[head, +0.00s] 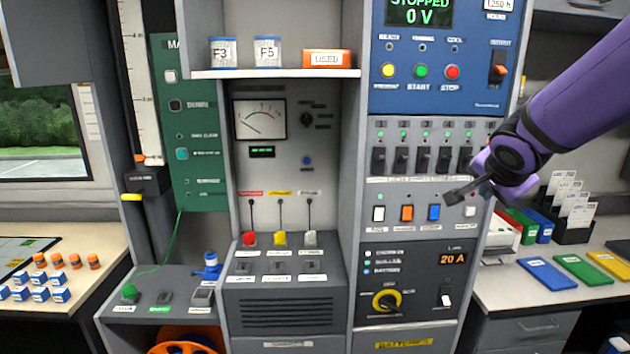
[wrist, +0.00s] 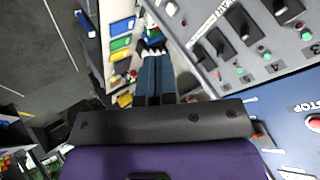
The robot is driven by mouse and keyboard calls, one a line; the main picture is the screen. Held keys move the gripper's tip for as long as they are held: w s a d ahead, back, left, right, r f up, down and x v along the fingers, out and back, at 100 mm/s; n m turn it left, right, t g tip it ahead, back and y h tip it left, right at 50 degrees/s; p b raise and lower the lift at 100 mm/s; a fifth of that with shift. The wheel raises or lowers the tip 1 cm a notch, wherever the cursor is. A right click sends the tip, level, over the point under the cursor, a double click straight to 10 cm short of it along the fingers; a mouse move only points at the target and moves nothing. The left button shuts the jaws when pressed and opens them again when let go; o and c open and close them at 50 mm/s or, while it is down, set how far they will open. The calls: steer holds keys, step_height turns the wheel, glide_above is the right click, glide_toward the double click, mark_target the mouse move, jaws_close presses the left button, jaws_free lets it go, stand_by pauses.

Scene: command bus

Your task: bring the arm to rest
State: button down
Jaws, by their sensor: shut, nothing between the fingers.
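My purple arm (head: 575,105) reaches in from the upper right in the head view. I cannot tell from these views whether the fingertips touch the panel.
A row of black breakers (head: 402,160) sits just left of my arm. A blue control panel (head: 440,95) is above. A counter (head: 540,290) with coloured folders is at right. The grey shelf bay with a used box (head: 326,58) is at left.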

steer(key=s+a+r+n+g+y, duration=0.1)
steer(key=s+n, duration=0.5)
steer(key=s, duration=0.6)
steer(key=s+a+r+n+g+y, duration=0.1)
steer(key=s+n, duration=0.5)
steer(key=s, duration=0.6)
steer(key=shift+s+a+r+n+g+y, duration=0.3)
steer(key=shift+s+a+g+y, duration=0.1)
steer(key=shift+a+g+y, duration=0.3)
